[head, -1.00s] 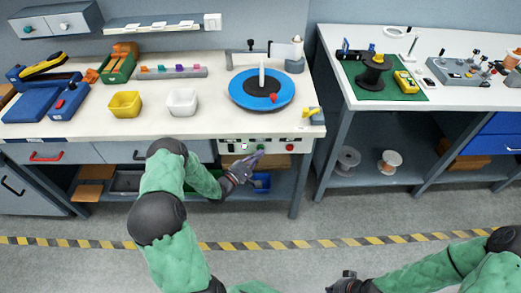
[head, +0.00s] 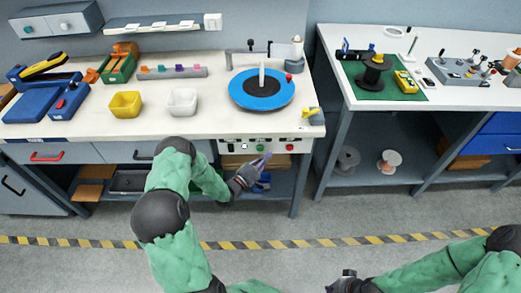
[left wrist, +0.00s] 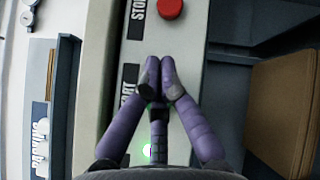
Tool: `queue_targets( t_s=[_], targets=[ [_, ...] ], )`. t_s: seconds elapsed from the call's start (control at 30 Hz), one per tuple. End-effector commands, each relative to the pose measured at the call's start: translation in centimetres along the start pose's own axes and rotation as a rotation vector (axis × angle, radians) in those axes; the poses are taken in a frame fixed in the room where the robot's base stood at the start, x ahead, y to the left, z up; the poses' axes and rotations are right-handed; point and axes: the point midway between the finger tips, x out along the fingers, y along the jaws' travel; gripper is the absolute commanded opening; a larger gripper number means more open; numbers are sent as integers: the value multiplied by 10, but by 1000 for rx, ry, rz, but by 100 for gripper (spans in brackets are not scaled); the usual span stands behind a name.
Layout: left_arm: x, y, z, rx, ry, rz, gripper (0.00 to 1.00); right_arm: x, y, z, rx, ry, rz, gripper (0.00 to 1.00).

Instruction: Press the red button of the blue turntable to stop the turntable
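The blue turntable (head: 240,92) with a black centre and white upright pin sits at the right end of the workbench. A small red mark (head: 289,78) shows at its right rim. On the bench's front panel (head: 228,147) are a green button (head: 245,147) and a red button (head: 290,147). The left wrist view shows the red button (left wrist: 171,8) beside a "STOP" label, and a green light (left wrist: 149,150) partly behind a finger. My left gripper (head: 266,157) has its purple fingertips together (left wrist: 160,68), empty, between the buttons. My right gripper (head: 343,280) is low in view, its fingers unclear.
A yellow bin (head: 125,105) and a white bin (head: 183,102) stand left of the turntable. A yellow item (head: 311,112) lies at the bench's right corner. Below the panel is an open shelf. A second bench (head: 350,95) stands to the right across a gap.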

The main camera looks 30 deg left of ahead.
Motion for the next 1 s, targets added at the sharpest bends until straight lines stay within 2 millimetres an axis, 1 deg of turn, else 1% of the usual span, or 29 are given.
queue_targets(
  t_s=[0.73, 0.9, 1.0],
  targets=[
    [54, -34, 44, -1, -3, 0, 0, 8, 3, 0, 0, 0, 0, 0],
    [62, -38, 50, 1, -1, 0, 0, 9, 3, 0, 0, 0, 0, 0],
    [63, -38, 50, 1, 0, 0, 0, 9, 3, 0, 0, 0, 0, 0]
  ],
)
